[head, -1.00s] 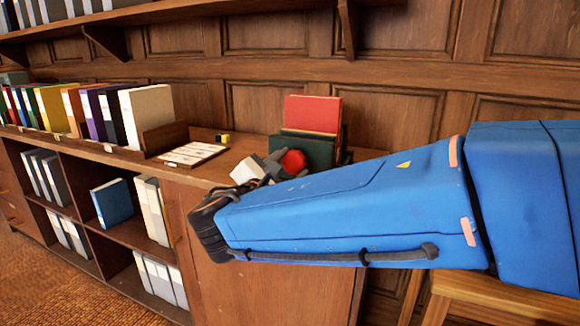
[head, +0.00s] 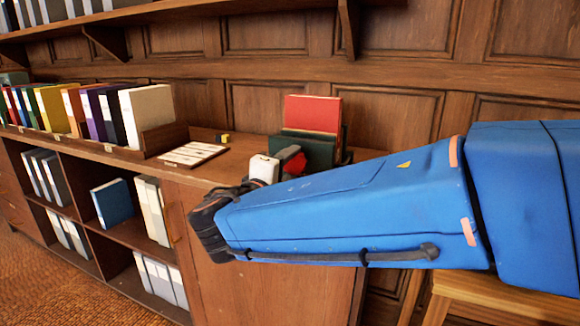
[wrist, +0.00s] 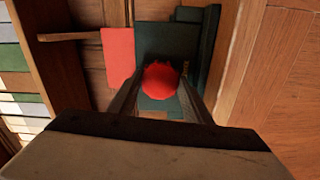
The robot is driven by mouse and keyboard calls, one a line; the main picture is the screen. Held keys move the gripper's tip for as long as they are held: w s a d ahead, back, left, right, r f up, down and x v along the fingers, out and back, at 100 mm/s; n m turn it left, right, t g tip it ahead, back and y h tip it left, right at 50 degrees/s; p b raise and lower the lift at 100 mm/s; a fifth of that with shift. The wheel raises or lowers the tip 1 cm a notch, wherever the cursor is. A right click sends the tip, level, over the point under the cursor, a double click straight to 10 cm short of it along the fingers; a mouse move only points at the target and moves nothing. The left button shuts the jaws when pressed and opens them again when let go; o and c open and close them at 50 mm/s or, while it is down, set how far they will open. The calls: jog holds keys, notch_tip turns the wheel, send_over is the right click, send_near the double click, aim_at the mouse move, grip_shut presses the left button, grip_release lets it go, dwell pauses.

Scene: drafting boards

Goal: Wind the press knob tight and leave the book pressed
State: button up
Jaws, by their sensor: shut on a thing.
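The press is a dark green frame (head: 305,150) on the cabinet top, with a red book (head: 313,114) standing upright in it. The red knob (wrist: 161,80) sits on the near face of the press, between the fingertips in the wrist view. My gripper (wrist: 160,88) is shut on the knob, one finger on each side of it. In the head view my gripper (head: 291,160) partly hides the knob (head: 297,164), and my blue-sleeved arm hides the lower right of the press. How tightly the book is clamped cannot be told.
A flat card with rows of pale labels (head: 193,153) and a small yellow-black object (head: 222,138) lie left of the press. A row of coloured binders (head: 75,108) stands further left. Wood panelling rises close behind, and a shelf hangs above.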

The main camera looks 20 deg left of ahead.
jog(key=m, duration=0.4)
jog(key=shift+f+m, duration=0.1)
jog(key=shift+m, duration=0.2)
jog(key=m, duration=0.4)
jog(key=shift+m, duration=0.3)
jog(key=m, duration=0.4)
jog(key=shift+m, duration=2.1)
jog(key=o, duration=1.1)
jog(key=shift+c, duration=0.2)
jog(key=s+a, duration=0.1)
jog(key=s, duration=1.6)
jog(key=shift+s+a, duration=0.2)
